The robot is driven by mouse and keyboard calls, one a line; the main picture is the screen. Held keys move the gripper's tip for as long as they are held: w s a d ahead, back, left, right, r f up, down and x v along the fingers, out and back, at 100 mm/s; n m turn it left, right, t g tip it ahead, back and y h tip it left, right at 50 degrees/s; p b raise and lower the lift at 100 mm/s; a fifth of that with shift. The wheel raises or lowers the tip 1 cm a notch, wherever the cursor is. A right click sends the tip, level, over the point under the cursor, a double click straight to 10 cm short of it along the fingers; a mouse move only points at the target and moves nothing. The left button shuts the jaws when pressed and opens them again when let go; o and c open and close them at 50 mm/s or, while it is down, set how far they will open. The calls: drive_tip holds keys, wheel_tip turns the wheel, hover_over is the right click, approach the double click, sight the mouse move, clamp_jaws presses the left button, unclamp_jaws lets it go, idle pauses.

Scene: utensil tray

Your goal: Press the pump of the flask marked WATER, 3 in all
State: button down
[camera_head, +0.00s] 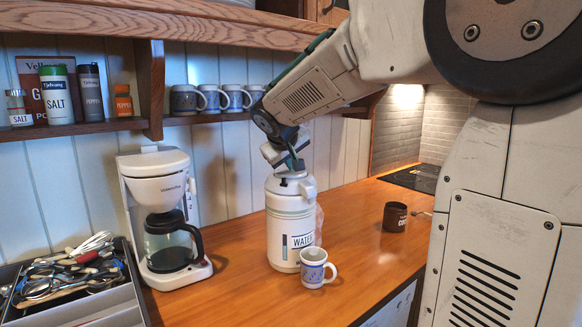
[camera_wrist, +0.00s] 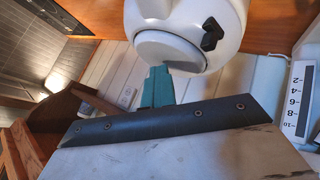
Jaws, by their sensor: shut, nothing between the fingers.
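The white flask marked WATER (camera_head: 287,215) stands upright on the wooden counter. Its pump is the round cap on top (camera_wrist: 172,50), seen upside down in the wrist view. My gripper (camera_head: 296,165) points down just above the flask's top, with its fingers shut and empty. In the wrist view the teal fingers (camera_wrist: 158,88) end at the cap's edge. I cannot tell whether they touch it or how far the cap is pressed.
A patterned mug (camera_head: 314,267) stands in front of the flask. A white coffee maker (camera_head: 158,180) is to its left, with a utensil tray (camera_head: 132,283) further left. A dark brown mug (camera_head: 395,217) is to the right. A shelf with mugs (camera_head: 205,119) runs behind.

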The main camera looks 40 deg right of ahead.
sight(290, 173)
drive_tip(key=shift+r, duration=1.35)
drive_tip(key=shift+r, duration=0.1)
wheel_tip(290, 173, up, 5)
drive_tip(key=shift+f, duration=0.1)
idle(2.3)
